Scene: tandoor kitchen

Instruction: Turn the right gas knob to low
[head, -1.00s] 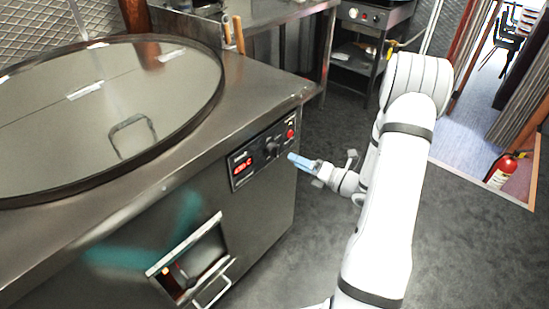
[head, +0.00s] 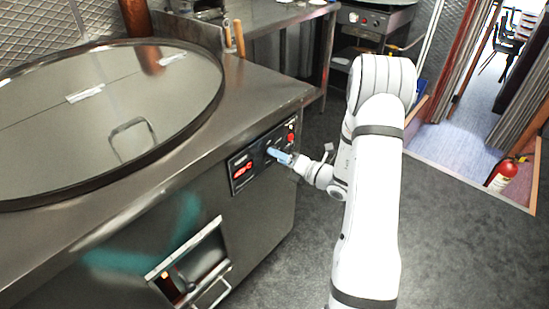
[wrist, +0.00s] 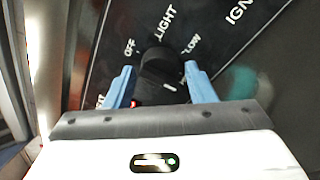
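The black control panel (head: 240,160) is on the front of the steel tandoor counter. Its black knob (wrist: 158,62) shows in the wrist view, with white lettering around it that reads OFF, LIGHT and, partly covered by a finger, what looks like LOW. My gripper (head: 279,156) is at the panel, its blue fingers spread. In the wrist view the fingers stand apart, one on each side of the knob, with gaps showing; contact cannot be told. In the head view the gripper hides the knob.
A red button (head: 291,138) and a lit red display (head: 243,172) flank the knob's place. The counter's edge overhangs just above the panel. An open hatch with a handle (head: 214,292) is below. A fire extinguisher (head: 502,175) stands at the far right.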

